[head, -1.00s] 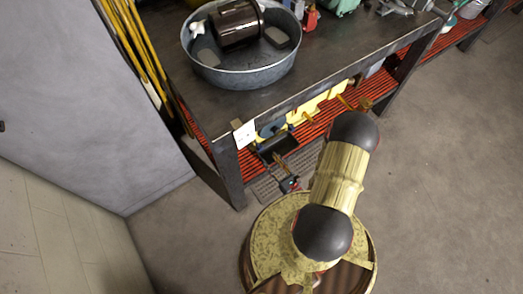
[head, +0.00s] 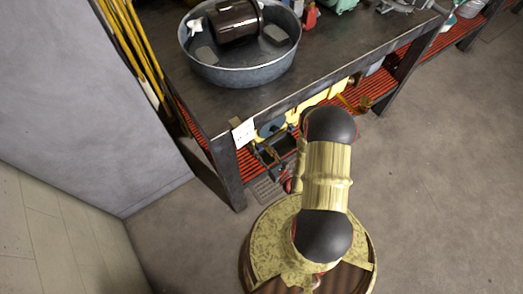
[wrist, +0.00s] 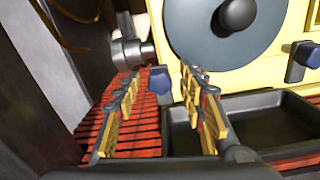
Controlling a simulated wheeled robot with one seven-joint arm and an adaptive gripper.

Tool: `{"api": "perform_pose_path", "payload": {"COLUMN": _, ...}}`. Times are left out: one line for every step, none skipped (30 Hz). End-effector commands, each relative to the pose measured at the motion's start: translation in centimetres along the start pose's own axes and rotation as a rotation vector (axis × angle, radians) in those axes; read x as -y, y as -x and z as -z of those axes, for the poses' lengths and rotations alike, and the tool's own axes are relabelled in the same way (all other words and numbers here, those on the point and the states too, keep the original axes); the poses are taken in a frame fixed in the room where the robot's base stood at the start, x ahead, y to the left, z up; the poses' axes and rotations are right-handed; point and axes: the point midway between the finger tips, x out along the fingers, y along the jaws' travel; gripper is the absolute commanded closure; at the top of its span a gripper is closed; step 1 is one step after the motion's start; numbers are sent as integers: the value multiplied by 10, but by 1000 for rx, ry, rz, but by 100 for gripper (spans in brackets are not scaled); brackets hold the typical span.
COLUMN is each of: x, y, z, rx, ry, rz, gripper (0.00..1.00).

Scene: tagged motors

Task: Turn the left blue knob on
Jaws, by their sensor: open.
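The left blue knob (wrist: 160,84) sticks out of the lower left of a yellow machine (wrist: 270,62) in the wrist view. My gripper (wrist: 162,77) is open, with its jointed fingers on either side of the knob's place in the picture. The knob shows between the fingertips; I cannot tell whether they reach around it. No contact is visible. A second blue knob (wrist: 303,60) is at the right edge. In the head view, the machine (head: 318,98) is partly hidden under the workbench, and my arm covers part of it.
A large grey disc (wrist: 200,30) is on the machine's front above the fingers. A dark tray (wrist: 262,122) lies right of the right finger. The red slatted shelf (wrist: 128,135) is below. The workbench top (head: 330,62) overhangs, with a metal tub (head: 240,77) on it.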

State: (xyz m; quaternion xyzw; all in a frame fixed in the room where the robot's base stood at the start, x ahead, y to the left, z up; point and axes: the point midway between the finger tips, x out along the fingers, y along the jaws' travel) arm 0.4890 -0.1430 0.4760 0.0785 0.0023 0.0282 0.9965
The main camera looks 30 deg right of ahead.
Motion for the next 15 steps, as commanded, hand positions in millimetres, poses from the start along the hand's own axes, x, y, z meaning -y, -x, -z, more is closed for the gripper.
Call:
{"api": "perform_pose_path", "payload": {"x": 0, "y": 0, "z": 0, "rx": 0, "ry": 0, "rz": 0, "gripper": 60}}
{"api": "perform_pose_path", "payload": {"x": 0, "y": 0, "z": 0, "rx": 0, "ry": 0, "rz": 0, "gripper": 60}}
{"api": "perform_pose_path", "payload": {"x": 0, "y": 0, "z": 0, "rx": 0, "ry": 0, "rz": 0, "gripper": 62}}
{"api": "perform_pose_path", "payload": {"x": 0, "y": 0, "z": 0, "rx": 0, "ry": 0, "rz": 0, "gripper": 64}}
{"api": "perform_pose_path", "payload": {"x": 0, "y": 0, "z": 0, "rx": 0, "ry": 0, "rz": 0, "gripper": 66}}
{"api": "perform_pose_path", "payload": {"x": 0, "y": 0, "z": 0, "rx": 0, "ry": 0, "rz": 0, "gripper": 68}}
{"api": "perform_pose_path", "payload": {"x": 0, "y": 0, "z": 0, "rx": 0, "ry": 0, "rz": 0, "gripper": 70}}
{"api": "perform_pose_path", "payload": {"x": 0, "y": 0, "z": 0, "rx": 0, "ry": 0, "rz": 0, "gripper": 71}}
{"api": "perform_pose_path", "payload": {"x": 0, "y": 0, "z": 0, "rx": 0, "ry": 0, "rz": 0, "gripper": 74}}
{"api": "perform_pose_path", "payload": {"x": 0, "y": 0, "z": 0, "rx": 0, "ry": 0, "rz": 0, "gripper": 75}}
{"api": "perform_pose_path", "payload": {"x": 0, "y": 0, "z": 0, "rx": 0, "ry": 0, "rz": 0, "gripper": 77}}
{"api": "perform_pose_path", "payload": {"x": 0, "y": 0, "z": 0, "rx": 0, "ry": 0, "rz": 0, "gripper": 79}}
{"api": "perform_pose_path", "payload": {"x": 0, "y": 0, "z": 0, "rx": 0, "ry": 0, "rz": 0, "gripper": 81}}
{"api": "perform_pose_path", "payload": {"x": 0, "y": 0, "z": 0, "rx": 0, "ry": 0, "rz": 0, "gripper": 83}}
{"api": "perform_pose_path", "payload": {"x": 0, "y": 0, "z": 0, "rx": 0, "ry": 0, "rz": -1, "gripper": 85}}
